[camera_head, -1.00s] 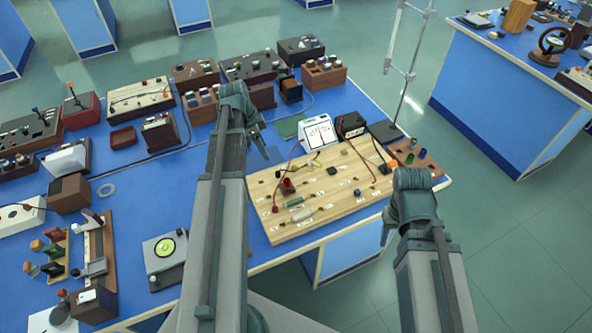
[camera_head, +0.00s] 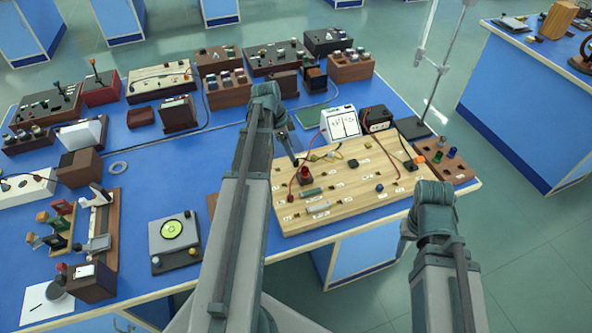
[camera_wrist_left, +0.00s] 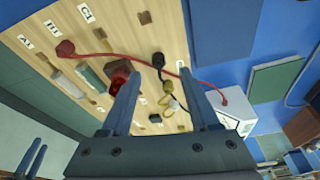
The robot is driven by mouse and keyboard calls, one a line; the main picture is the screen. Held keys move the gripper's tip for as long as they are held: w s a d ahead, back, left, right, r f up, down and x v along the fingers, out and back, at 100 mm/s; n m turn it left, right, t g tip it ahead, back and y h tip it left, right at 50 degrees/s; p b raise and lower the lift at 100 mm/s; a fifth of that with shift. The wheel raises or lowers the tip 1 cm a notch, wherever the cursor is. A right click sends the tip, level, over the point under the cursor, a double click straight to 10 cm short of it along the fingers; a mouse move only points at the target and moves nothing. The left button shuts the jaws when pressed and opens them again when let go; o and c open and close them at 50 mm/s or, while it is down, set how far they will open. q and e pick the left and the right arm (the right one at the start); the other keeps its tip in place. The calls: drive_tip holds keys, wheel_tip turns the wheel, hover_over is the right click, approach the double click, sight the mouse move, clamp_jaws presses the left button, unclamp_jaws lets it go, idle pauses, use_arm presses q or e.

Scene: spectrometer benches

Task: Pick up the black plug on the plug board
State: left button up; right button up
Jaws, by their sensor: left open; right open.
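The wooden plug board (camera_head: 400,180) lies on the blue bench, with a red socket block (camera_head: 305,174) near its left side. A dark block (camera_head: 353,163) sits on its far part; the wrist view shows it small (camera_wrist_left: 155,118). A black plug (camera_wrist_left: 158,60) with a lead shows in the left wrist view, between and just beyond the fingertips. I cannot tell which one the task means. My left gripper (camera_head: 293,158) is open and empty above the board's far left corner. My right gripper (camera_head: 407,240) is open, off the bench's front edge; its fingers are partly hidden.
A white meter (camera_head: 340,122) and a dark box (camera_head: 377,118) stand behind the board. A red lead (camera_wrist_left: 120,55) runs across it towards the meter. Green and pale cylindrical parts (camera_head: 318,208) lie near the red block. A brown socket strip (camera_head: 455,170) is at the right.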

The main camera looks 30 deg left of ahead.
sight(296, 164)
use_arm(q)
drive_tip(key=shift+f, duration=0.1)
drive_tip(key=b+x, duration=0.5)
drive_tip(key=shift+d+f, duration=0.15)
drive_tip(key=shift+c, duration=0.2)
clamp_jaws()
